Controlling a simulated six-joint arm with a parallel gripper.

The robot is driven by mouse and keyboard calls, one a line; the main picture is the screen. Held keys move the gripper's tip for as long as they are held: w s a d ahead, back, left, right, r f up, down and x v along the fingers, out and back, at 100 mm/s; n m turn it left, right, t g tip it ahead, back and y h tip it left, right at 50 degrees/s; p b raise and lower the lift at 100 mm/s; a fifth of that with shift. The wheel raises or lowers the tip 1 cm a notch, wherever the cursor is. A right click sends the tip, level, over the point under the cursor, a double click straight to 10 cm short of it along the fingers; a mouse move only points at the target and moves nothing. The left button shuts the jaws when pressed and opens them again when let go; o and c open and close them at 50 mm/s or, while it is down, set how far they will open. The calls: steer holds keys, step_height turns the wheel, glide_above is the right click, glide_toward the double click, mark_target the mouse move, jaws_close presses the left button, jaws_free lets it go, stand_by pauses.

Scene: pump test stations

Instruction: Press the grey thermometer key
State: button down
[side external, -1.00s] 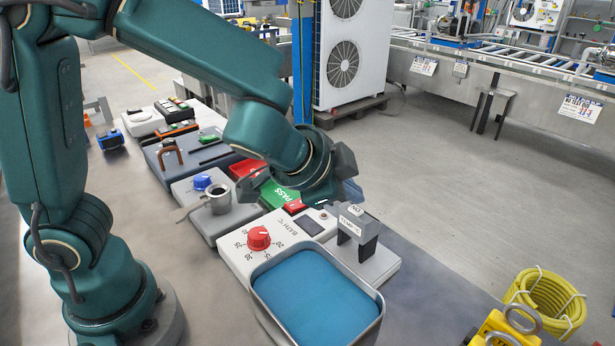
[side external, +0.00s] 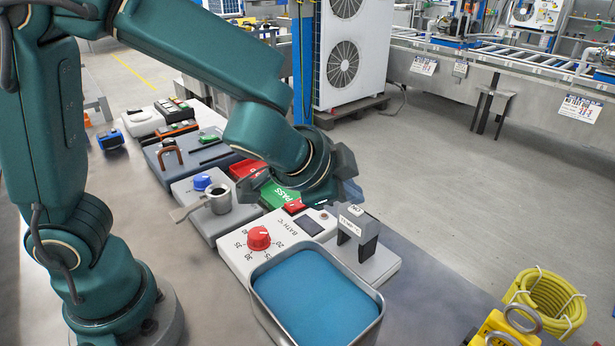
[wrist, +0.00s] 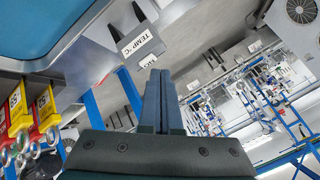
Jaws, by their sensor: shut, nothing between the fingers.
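The arch carries small white labels. In the wrist view a white "TEMP °C" label (wrist: 141,43) shows clearly, with a second, smaller label beyond it. I cannot clearly pick out which grey part is the key. My gripper (wrist: 161,74) is shut and empty, its narrow fingers pointing towards the labels; a gap or touch cannot be told. In the side view my wrist is above and behind the arch, and my fingertips are not clear.
The white bath controller (side external: 233,248) with a red knob and the blue-filled bath (side external: 318,292) stand in front. A grey station with a blue knob (side external: 202,182) and metal cup, and a green PASS plate (side external: 286,195), lie to the left. Yellow coiled hose (side external: 545,298) is at right.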

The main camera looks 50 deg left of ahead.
steer(key=shift+f, duration=0.55)
stand_by(0.4)
steer(key=shift+r, duration=0.6)
steer(key=shift+r, duration=0.1)
step_height(320, 180, up, 6)
steer(key=shift+f, duration=0.1)
stand_by(1.4)
